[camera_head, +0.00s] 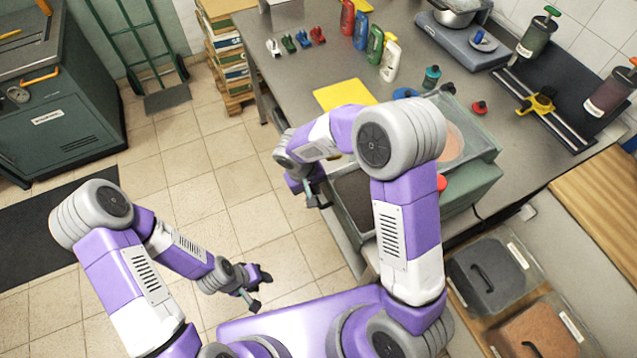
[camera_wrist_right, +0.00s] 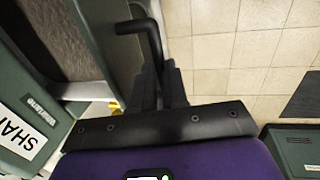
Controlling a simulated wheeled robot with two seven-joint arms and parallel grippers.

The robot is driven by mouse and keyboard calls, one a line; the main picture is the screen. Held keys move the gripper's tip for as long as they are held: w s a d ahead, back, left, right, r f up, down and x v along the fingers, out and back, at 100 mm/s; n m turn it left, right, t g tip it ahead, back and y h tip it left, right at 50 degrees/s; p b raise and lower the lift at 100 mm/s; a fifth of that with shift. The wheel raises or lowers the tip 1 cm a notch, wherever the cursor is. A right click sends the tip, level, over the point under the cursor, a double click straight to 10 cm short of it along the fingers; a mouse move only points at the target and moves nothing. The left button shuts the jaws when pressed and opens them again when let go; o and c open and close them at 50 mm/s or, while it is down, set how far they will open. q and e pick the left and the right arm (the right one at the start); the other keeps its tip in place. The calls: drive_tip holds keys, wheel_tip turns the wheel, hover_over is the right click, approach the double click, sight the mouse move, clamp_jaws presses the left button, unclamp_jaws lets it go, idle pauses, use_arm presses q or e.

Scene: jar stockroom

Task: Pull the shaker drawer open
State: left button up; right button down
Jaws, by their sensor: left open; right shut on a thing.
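The shaker (camera_head: 468,190) is a green-grey machine at the table's near edge, partly hidden behind my right arm. Its label, cut off at "SHA", shows in the right wrist view (camera_wrist_right: 22,138). The shaker drawer (camera_head: 342,222) sticks out on the left side, with its dark inside visible from above. Its black bar handle (camera_wrist_right: 140,27) stands on the drawer front. My right gripper (camera_head: 318,192) is shut on this handle; its fingers (camera_wrist_right: 160,85) close around the bar. My left gripper (camera_head: 258,288) is open and empty, low over the floor and away from the shaker.
The steel table (camera_head: 290,90) holds several bottles, a yellow sheet (camera_head: 345,94) and small coloured clamps. A green cabinet (camera_head: 60,130) and a hand truck (camera_head: 165,98) stand at the left. Tiled floor left of the drawer is free. Lidded bins (camera_head: 495,275) sit at the lower right.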

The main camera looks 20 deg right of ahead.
drive_tip(key=shift+s+a, duration=0.1)
drive_tip(key=shift+a, duration=0.4)
drive_tip(key=c, duration=1.1)
unclamp_jaws()
drive_tip(key=shift+c, duration=0.2)
wheel_tip(320, 180, up, 8)
drive_tip(key=a+p, duration=0.1)
drive_tip(key=shift+a+f, duration=0.25)
drive_tip(key=shift+s, duration=0.15)
